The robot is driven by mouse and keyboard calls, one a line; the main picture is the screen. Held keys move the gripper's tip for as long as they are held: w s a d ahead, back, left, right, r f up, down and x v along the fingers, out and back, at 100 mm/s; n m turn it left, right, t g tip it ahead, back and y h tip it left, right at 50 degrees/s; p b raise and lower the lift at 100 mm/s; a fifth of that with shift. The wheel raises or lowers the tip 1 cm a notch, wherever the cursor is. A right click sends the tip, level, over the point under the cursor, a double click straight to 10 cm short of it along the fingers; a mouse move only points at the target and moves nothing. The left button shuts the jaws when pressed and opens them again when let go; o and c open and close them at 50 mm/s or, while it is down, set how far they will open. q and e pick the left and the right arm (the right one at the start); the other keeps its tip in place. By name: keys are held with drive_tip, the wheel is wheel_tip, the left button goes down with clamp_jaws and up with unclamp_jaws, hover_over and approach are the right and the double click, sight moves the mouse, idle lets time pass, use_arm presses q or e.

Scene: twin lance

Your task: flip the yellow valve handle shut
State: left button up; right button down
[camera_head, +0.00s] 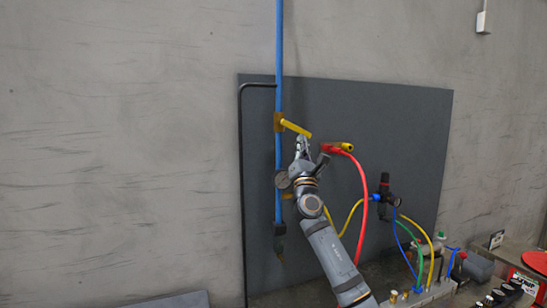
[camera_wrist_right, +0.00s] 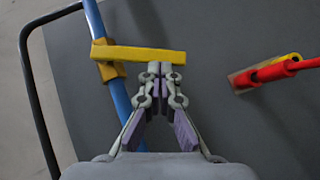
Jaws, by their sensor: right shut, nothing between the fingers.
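The yellow valve handle (camera_head: 296,128) sticks out to the right from a brass valve body (camera_head: 279,122) on the vertical blue pipe (camera_head: 279,60). It slopes slightly down to the right in the head view. In the right wrist view the yellow handle (camera_wrist_right: 140,54) lies across the pipe, just beyond my fingertips. My right gripper (camera_head: 302,140) is shut and empty, right below the handle's outer part. In the wrist view its fingertips (camera_wrist_right: 160,68) meet close under the handle; I cannot tell whether they touch it. My left gripper is not in view.
A red hose with a red and yellow fitting (camera_head: 338,148) is just right of my gripper. A black pipe (camera_head: 241,160) runs left. Coloured hoses and a regulator (camera_head: 385,195) stand right. The panel's upper right is clear.

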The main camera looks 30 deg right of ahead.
drive_tip(key=shift+s+d+r+n+t+y, duration=0.1)
drive_tip(key=shift+d+r+n+t+y, duration=0.3)
drive_tip(key=shift+n, duration=0.3)
drive_tip(key=shift+s+d+r+n+t+y, duration=0.1)
drive_tip(key=shift+d+r+n+t+y, duration=0.2)
drive_tip(key=shift+r+n+y, duration=0.35)
drive_tip(key=shift+d+r+n+t+y, duration=0.3)
drive_tip(key=shift+r+n+t+y, duration=0.1)
drive_tip(key=shift+n, duration=0.35)
drive_tip(key=shift+b, duration=0.3)
drive_tip(key=b, duration=1)
approach(309, 134)
drive_tip(key=f, duration=0.2)
drive_tip(key=s+f, duration=0.1)
drive_tip(key=f, duration=0.1)
drive_tip(key=shift+s, duration=0.2)
drive_tip(key=shift+s+d, duration=0.1)
drive_tip(key=shift+d, duration=0.1)
drive_tip(key=shift+a, duration=0.1)
